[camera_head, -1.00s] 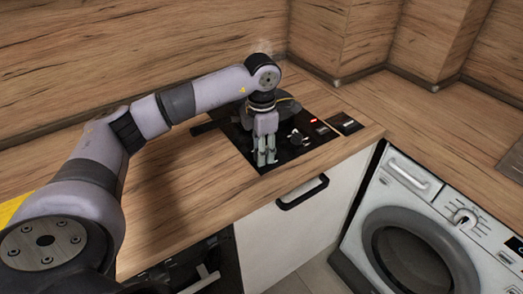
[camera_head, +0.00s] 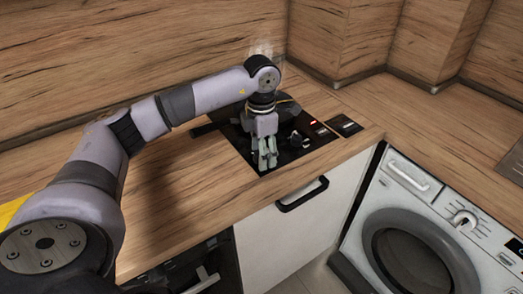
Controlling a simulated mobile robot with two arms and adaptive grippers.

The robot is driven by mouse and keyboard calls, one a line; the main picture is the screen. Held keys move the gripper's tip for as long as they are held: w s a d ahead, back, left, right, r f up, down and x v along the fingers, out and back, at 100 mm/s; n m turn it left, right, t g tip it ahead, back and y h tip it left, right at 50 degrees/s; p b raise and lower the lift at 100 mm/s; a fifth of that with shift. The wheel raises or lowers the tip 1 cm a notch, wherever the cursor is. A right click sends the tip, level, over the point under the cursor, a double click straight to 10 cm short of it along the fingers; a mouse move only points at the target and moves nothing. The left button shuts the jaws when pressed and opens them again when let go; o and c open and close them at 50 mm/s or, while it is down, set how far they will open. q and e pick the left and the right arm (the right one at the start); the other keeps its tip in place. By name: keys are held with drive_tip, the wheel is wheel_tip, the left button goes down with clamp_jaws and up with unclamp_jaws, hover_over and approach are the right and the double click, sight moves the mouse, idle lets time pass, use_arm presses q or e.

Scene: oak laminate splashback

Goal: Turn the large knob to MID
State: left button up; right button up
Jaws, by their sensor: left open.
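My left gripper (camera_head: 267,164) points down over the front part of a black hob (camera_head: 318,139) set in the worktop. Its fingers are open a little, with nothing seen between them. A dark knob with a light mark (camera_head: 297,139) stands on the hob just right of the fingers, apart from them in the picture. I cannot tell whether this is the large knob, nor read any MID label or setting. The hob surface behind the fingers is hidden. My right gripper is out of view.
A dark pan (camera_head: 286,109) sits on the hob, partly behind my wrist; its handle (camera_head: 204,128) points left. A red light (camera_head: 313,122) shows on the hob. A washing machine (camera_head: 408,175) stands at the right. The worktop left of the hob (camera_head: 190,160) is clear.

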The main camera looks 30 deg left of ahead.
use_arm(q)
drive_tip(key=shift+r, duration=0.2)
wheel_tip(320, 180, up, 12)
drive_tip(key=shift+f, duration=0.2)
idle(0.6)
